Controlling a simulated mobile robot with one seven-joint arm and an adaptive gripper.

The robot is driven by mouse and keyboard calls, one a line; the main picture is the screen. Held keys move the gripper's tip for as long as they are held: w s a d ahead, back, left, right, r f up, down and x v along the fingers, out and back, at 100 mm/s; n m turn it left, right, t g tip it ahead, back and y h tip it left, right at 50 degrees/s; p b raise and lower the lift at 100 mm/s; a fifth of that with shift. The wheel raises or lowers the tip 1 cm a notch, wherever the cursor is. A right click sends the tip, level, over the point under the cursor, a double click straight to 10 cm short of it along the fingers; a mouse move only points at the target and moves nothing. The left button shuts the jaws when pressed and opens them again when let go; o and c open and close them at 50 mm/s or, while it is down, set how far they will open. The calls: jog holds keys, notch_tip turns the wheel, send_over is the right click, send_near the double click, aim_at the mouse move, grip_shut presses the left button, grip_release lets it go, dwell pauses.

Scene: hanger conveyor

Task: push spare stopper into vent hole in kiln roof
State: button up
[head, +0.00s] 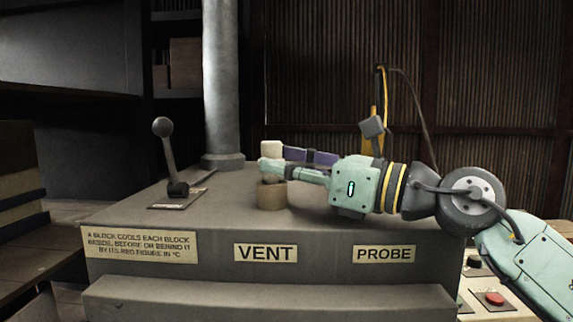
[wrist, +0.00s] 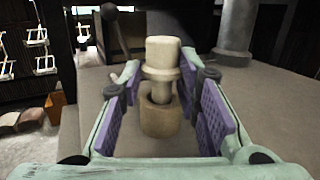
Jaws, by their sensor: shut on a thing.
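The stopper (head: 271,148) is pale, with a round head, a wider flange and a narrower stem; it also shows in the wrist view (wrist: 162,53). My gripper (head: 270,169) is shut on it, with the fingertips at either side of the flange in the wrist view (wrist: 161,75). The stopper looks about upright. Directly below is a brown round collar (head: 271,197) on the kiln roof (head: 225,205), above the VENT label; the collar also shows in the wrist view (wrist: 160,120). The stem's lower end is at the collar's mouth; I cannot tell how far inside it is.
A grey pipe (head: 221,80) rises from the roof behind the collar. A lever with a ball knob (head: 168,150) stands at the left. VENT (head: 265,253) and PROBE (head: 384,254) labels mark the front. A panel with a red button (head: 494,299) is at the lower right.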

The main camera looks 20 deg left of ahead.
jog(key=shift+f+b, duration=0.45)
jog(key=shift+f, duration=0.1)
jog(key=o, duration=1.3)
jog(key=shift+s+a+f, duration=0.1)
jog(key=shift+f, duration=0.1)
jog(key=shift+c, duration=0.2)
jog(key=v, duration=1.2)
jog(key=shift+w+d+r, duration=0.1)
jog(key=shift+w+d, duration=0.1)
jog(key=shift+d, duration=0.1)
jog(key=shift+s+a+r, duration=0.1)
jog(key=shift+s+r, duration=0.05)
